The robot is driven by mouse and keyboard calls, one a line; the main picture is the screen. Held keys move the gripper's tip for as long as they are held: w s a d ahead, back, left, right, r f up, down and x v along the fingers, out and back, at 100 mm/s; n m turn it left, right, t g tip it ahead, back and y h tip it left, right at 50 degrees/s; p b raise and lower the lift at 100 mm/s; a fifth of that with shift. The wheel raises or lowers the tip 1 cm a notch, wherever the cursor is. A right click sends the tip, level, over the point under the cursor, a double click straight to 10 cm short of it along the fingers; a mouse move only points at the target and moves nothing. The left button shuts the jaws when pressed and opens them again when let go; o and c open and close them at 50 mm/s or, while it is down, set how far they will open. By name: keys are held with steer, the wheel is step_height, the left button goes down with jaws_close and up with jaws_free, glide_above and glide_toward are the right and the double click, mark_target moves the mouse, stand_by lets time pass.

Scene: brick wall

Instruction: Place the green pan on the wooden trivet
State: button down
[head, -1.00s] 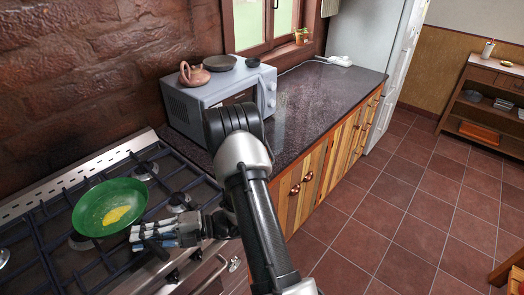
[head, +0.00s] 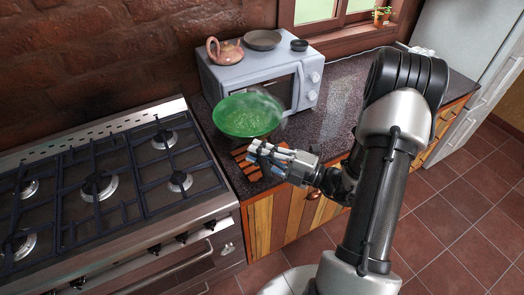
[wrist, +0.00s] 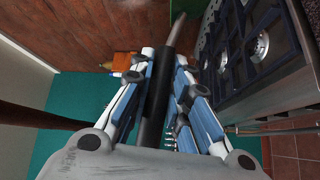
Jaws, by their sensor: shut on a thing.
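The green pan (head: 247,115) is up in the air over the counter, in front of the microwave, in the head view. Whitish haze over it blurs its inside. My gripper (head: 268,155) is shut on the pan's handle. In the wrist view the black handle (wrist: 157,95) runs between the two fingers of my gripper (wrist: 165,85). The wooden trivet (head: 243,164), with dark slots, lies on the counter below the pan, close to the stove. The pan and my gripper hide part of it.
A gas stove (head: 100,190) with black grates stands at the left. A grey microwave (head: 250,70) stands just behind the pan, with a teapot (head: 224,51) and dishes on top. The dark counter (head: 335,110) is clear to the right.

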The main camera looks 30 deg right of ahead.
step_height(320, 180, down, 18)
steer(key=s+d+h+b, duration=0.1)
steer(key=b, duration=0.4)
steer(key=shift+d+r+m+t, duration=0.25)
steer(key=shift+d+m+t, duration=0.15)
steer(key=shift+f, duration=0.1)
steer(key=c, duration=1.9)
jaws_free()
steer(key=shift+f+b, duration=0.1)
steer(key=shift+b, duration=0.2)
steer(key=shift+c, duration=0.2)
steer(key=o, duration=0.4)
